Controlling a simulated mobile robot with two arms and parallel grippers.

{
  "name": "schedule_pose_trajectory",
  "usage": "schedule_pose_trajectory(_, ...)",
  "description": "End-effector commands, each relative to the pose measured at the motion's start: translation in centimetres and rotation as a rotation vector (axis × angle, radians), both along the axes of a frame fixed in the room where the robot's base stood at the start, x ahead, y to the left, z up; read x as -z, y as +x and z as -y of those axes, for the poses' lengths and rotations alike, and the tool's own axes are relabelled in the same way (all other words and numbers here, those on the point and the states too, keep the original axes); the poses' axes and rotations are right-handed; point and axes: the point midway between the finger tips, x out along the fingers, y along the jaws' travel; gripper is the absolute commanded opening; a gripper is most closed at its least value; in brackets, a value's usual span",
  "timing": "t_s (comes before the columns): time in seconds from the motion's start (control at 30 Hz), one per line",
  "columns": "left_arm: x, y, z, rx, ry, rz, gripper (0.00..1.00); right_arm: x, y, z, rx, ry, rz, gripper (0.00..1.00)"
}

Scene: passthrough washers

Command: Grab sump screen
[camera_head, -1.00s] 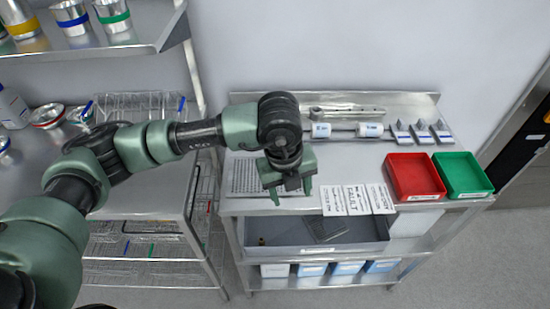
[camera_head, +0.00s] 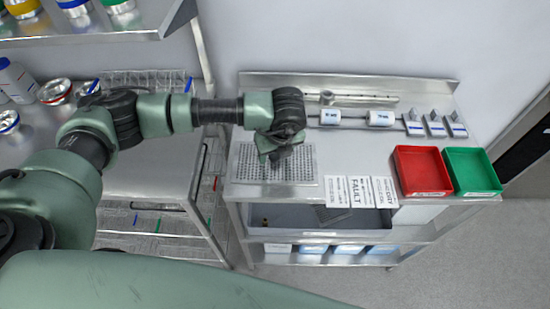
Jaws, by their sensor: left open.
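A flat perforated metal plate (camera_head: 298,170), which looks like a sump screen, lies on the left part of the steel table top. My right gripper is out of view.
White printed cards (camera_head: 360,191) lie at the table's front edge, right of the plate. A red bin (camera_head: 423,190) and a green bin (camera_head: 472,186) stand further right. White-labelled cylinders (camera_head: 381,118) lie at the back. A steel rack (camera_head: 150,185) stands left.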

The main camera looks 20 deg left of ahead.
Motion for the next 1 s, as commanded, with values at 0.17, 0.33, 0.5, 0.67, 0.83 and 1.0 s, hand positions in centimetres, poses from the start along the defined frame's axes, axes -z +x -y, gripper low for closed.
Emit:
schedule_pose_trajectory(0.17,0.02,0.01,0.03,0.000,-0.001,0.001,0.53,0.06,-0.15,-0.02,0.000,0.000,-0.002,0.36)
schedule_pose_trajectory(0.33,0.00,0.01,0.04,0.000,-0.001,0.000,0.05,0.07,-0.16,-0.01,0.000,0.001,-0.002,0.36)
schedule_pose_trajectory(0.5,-0.01,0.02,0.04,0.000,-0.001,0.001,0.00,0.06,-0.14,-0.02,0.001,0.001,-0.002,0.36)
schedule_pose_trajectory(0.67,-0.03,0.01,0.04,0.000,-0.001,0.000,0.00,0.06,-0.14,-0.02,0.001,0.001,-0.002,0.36)
schedule_pose_trajectory(0.83,-0.04,0.01,0.03,0.000,-0.001,0.001,0.00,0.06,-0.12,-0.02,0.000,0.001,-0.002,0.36)
schedule_pose_trajectory(1.0,-0.05,0.02,0.03,0.000,-0.001,0.001,0.00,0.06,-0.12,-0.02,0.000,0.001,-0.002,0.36)
